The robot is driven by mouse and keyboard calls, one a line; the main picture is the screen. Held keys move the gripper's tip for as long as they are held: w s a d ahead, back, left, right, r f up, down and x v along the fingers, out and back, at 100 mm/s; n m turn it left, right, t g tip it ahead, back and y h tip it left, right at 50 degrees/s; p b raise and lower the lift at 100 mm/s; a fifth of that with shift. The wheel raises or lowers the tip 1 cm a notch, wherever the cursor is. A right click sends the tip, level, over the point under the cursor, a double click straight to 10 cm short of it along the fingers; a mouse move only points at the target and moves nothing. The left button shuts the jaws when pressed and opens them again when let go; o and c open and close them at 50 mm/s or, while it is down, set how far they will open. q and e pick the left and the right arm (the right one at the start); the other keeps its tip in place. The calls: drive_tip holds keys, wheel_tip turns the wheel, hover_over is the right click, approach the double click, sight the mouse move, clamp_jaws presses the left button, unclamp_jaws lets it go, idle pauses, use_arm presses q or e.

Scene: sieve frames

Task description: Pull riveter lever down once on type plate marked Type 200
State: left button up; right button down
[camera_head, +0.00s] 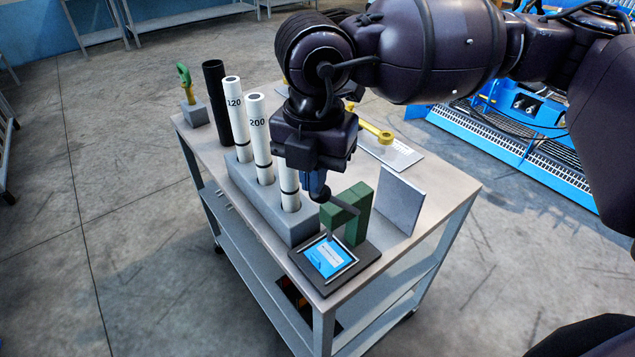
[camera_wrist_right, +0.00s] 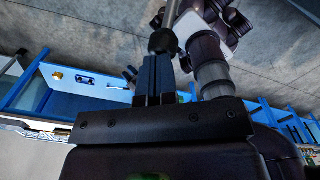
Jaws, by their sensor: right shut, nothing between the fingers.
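The green riveter (camera_head: 358,213) stands on a dark base (camera_head: 366,256) at the table's near corner. Its dark lever (camera_head: 345,205) slants up to the left and ends in a round knob. A blue type plate (camera_head: 327,257) lies in the frame on the base; its print is too small to read. My right gripper (camera_head: 316,196) is shut and empty, pointing down right at the lever's knob end. In the right wrist view the blue fingers (camera_wrist_right: 153,80) are together just below the dark knob (camera_wrist_right: 163,41); I cannot tell whether they touch. My left gripper is not in view.
A grey block (camera_head: 243,178) holds white tubes, two marked 120 and 200 (camera_head: 258,135), close left of my gripper. A black tube (camera_head: 216,100), a grey upright plate (camera_head: 401,204) and a yellow tool (camera_head: 375,132) also stand or lie on the table (camera_head: 448,192).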

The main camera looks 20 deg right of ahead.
drive_tip(key=shift+f, duration=0.15)
drive_tip(key=shift+s+a+f+b, duration=0.1)
drive_tip(key=shift+a+f+b, duration=0.1)
drive_tip(key=shift+f+b, duration=0.15)
drive_tip(key=shift+f, duration=0.15)
drive_tip(key=shift+d, duration=0.15)
idle(0.5)
drive_tip(key=shift+r, duration=0.25)
drive_tip(key=r+p, duration=0.1)
drive_tip(key=r, duration=0.1)
drive_tip(key=shift+a+r+p, duration=0.4)
